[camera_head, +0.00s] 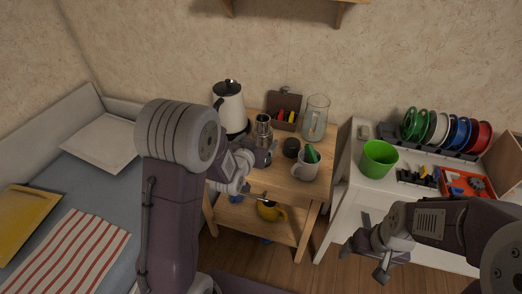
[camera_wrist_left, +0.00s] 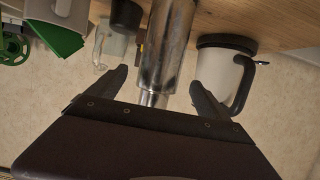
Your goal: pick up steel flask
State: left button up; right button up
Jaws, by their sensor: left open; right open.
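The steel flask (camera_head: 263,127) stands upright on the wooden side table, its lower part partly hidden by my left gripper in the head view. In the left wrist view the shiny flask (camera_wrist_left: 169,45) lies ahead of the gripper, with its narrow neck end between the two fingertips in the picture. My left gripper (camera_wrist_left: 158,80) is open and empty, with a gap to the flask on each side. My right gripper (camera_head: 363,262) is open and empty, low in front of the white cabinet.
A white kettle (camera_head: 229,108) stands left of the flask, with a dark jar (camera_head: 291,148), grey mug (camera_head: 305,168) and glass pitcher (camera_head: 315,118) on its right. A brown box (camera_head: 284,104) is behind.

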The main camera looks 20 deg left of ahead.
pick_arm(q)
jog(key=x, duration=0.8)
jog(key=shift+w+d+f+b, duration=0.1)
jog(key=shift+w+f+b, duration=0.1)
jog(key=shift+f+b, duration=0.2)
jog(key=shift+s+r, duration=0.15)
jog(key=shift+c, duration=0.7)
grip_shut()
